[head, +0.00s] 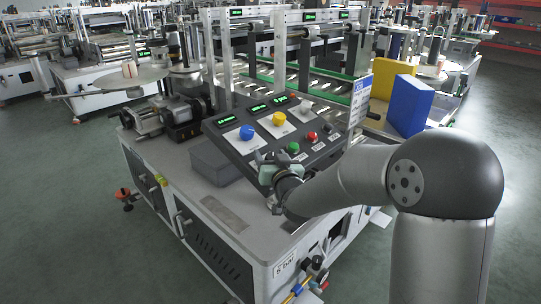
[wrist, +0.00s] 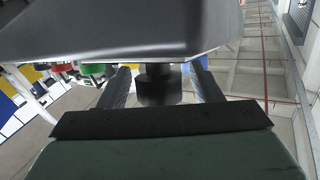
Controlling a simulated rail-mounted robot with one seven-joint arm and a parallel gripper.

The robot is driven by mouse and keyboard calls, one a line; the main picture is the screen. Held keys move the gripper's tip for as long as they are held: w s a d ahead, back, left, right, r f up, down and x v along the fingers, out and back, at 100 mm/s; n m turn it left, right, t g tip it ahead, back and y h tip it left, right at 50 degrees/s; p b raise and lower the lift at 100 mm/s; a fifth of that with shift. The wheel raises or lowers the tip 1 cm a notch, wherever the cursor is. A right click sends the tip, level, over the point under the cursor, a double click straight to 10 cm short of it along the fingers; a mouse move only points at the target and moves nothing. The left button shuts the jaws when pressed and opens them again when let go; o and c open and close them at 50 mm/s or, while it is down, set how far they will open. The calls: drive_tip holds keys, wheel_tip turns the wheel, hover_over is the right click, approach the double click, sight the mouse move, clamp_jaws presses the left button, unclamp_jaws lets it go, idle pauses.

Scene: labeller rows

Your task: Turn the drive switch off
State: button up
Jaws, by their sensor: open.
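The sloped grey control panel (head: 240,135) stands on the machine in the middle of the head view. It carries a blue knob (head: 246,132), a yellow knob (head: 279,118), a green button (head: 293,148) and a red button (head: 312,136). My gripper (head: 268,163) is at the panel's lower front edge and covers that part of it. In the wrist view, a black knob-like switch (wrist: 155,85) projects from the grey panel between the two fingers of my gripper (wrist: 160,88). The fingers are apart on either side of it, with visible gaps. I cannot read its label or its setting.
Green displays line the panel's upper edge. A grey box (head: 215,163) sits left of the panel. A blue block (head: 409,105) and a yellow block (head: 390,82) stand to the right. More labelling machines fill the back. The floor at left is clear.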

drive_tip(key=shift+w+a, duration=0.15)
drive_tip(key=shift+w, duration=0.15)
drive_tip(key=c, duration=1)
